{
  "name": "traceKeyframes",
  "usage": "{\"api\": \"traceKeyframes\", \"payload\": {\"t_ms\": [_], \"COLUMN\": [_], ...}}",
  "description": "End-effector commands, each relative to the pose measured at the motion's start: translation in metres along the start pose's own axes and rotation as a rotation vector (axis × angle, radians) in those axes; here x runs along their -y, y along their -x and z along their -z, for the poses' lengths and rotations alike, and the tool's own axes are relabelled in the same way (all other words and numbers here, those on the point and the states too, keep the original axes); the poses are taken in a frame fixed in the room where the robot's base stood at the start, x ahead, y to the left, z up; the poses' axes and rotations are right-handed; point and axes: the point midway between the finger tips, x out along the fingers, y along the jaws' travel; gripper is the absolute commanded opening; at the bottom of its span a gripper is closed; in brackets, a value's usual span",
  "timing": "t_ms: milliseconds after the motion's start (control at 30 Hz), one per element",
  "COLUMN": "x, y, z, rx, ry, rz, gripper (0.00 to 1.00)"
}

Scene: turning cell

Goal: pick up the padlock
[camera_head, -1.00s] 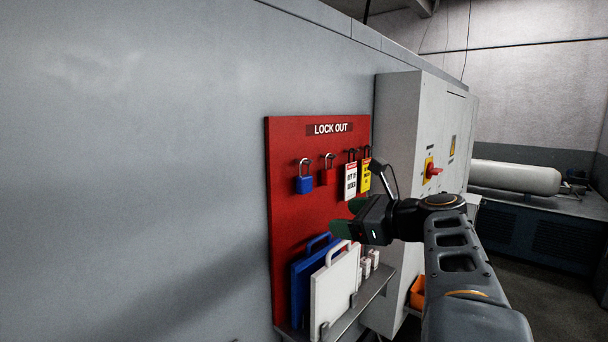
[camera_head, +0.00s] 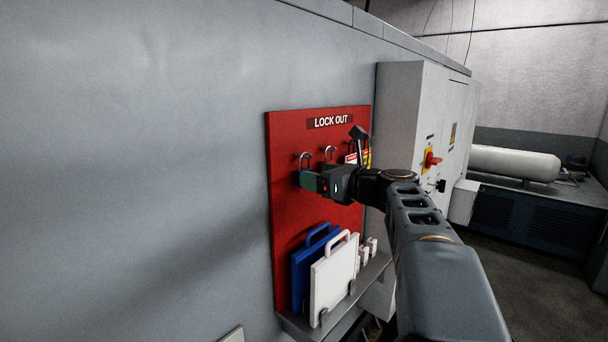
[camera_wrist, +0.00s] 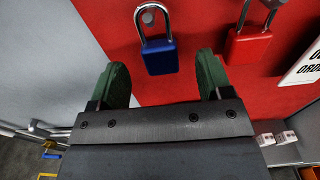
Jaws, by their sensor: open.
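The blue padlock (camera_wrist: 160,56) hangs by its silver shackle on the red lockout board. In the head view its shackle (camera_head: 305,156) shows, but my gripper (camera_head: 309,181) hides most of its body. My gripper, seen in the wrist view (camera_wrist: 162,65), is open and empty. Its two green fingers are spread apart, with the blue padlock between and just beyond their tips. I cannot tell the remaining distance exactly. A red padlock (camera_wrist: 246,45) hangs to the right of the blue one, outside the right finger.
The red board (camera_head: 288,225) is on a grey wall. White and yellow tags (camera_head: 358,158) hang right of the padlocks, partly hidden. Below, a shelf (camera_head: 345,305) holds a blue case (camera_head: 303,272) and a white case (camera_head: 333,280). A grey cabinet with a red switch (camera_head: 432,160) stands at right.

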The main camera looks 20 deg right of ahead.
Motion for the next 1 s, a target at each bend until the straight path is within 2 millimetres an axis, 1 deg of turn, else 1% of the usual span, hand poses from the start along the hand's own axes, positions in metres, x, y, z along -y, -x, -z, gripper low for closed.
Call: {"api": "traceKeyframes", "payload": {"t_ms": [33, 100, 300, 433, 633, 1000], "x": [-0.002, -0.002, -0.002, -0.002, -0.002, -0.002], "y": [-0.008, -0.018, -0.040, -0.044, -0.044, -0.044], "z": [-0.004, -0.004, -0.002, -0.001, 0.000, -0.001], "rx": [-0.002, -0.001, -0.001, 0.000, 0.000, 0.000], "ry": [-0.003, -0.003, -0.002, -0.001, -0.001, 0.000], "rz": [-0.005, -0.006, -0.003, -0.001, -0.001, -0.001], "gripper": [0.72, 0.72, 0.72, 0.72, 0.72, 0.37]}}
